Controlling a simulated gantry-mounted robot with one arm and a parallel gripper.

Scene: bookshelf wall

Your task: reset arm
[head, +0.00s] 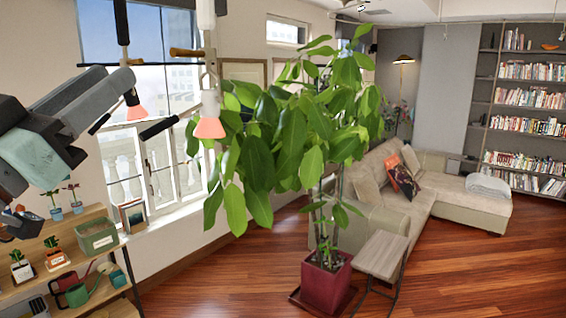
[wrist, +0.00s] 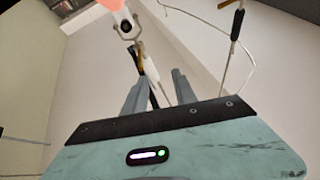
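My arm comes in from the left edge of the head view, with grey links and a pale teal section (head: 35,152). Its dark lower end hangs in front of the shelf top at the far left, and I cannot make out the fingers there. In the wrist view my gripper (wrist: 158,80) has two grey fingers standing apart, one on each side of a gap. I see nothing held between them. A black and white rod shows behind the gap.
A wooden shelf (head: 66,240) with small potted plants stands below my arm. A large leafy plant in a red pot (head: 326,278) fills the middle. Hanging fixtures with pink-orange ends (head: 210,127) are near my arm. A side table (head: 381,254) and sofa (head: 425,210) are right.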

